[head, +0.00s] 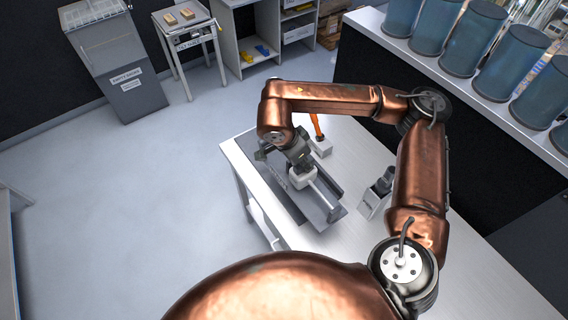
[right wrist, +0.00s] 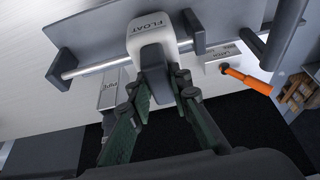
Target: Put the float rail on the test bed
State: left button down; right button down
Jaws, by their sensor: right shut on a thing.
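The float rail is a dark grey plate (head: 335,214) with brackets and a silver rod (right wrist: 88,67), at the worktable's left edge. A white block marked FLOAT (right wrist: 150,32) sits on the rod; it also shows in the head view (head: 302,181). My right gripper (right wrist: 160,95) is shut on the dark knob of that block. In the head view the gripper (head: 298,165) is above the plate. I cannot tell whether the plate touches the tabletop. A small table (head: 188,36) at the back has a front label I cannot read surely. My left gripper is out of view.
A white block with an orange handle (head: 318,128) stands close behind the plate. A grey-and-white device (head: 377,193) stands to its right. Blue cylinders (head: 473,38) line the raised shelf at right. A grey cabinet (head: 115,62) stands back left. The floor (head: 120,190) at left is clear.

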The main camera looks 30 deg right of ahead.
jog(key=w+f, duration=0.1)
jog(key=w, duration=0.1)
jog(key=w+d+f+p, duration=0.1)
jog(key=w, duration=0.2)
jog(key=w+f, duration=0.1)
jog(key=w, duration=0.2)
jog(key=shift+d+f+p, duration=0.15)
jog(key=shift+f+p, duration=0.05)
jog(key=shift+p, duration=0.2)
jog(key=w+f, duration=0.3)
jog(key=w+d+f+p, duration=0.1)
jog(key=w+f, duration=0.1)
jog(key=shift+f, duration=0.2)
jog(key=shift+w+f, duration=0.35)
jog(key=shift+f, duration=0.3)
notch_tip(320, 180, down, 3)
jog(key=shift+r, duration=0.1)
jog(key=c, duration=2.2)
grip_release()
jog(key=shift+c, duration=0.2)
jog(key=o, duration=0.5)
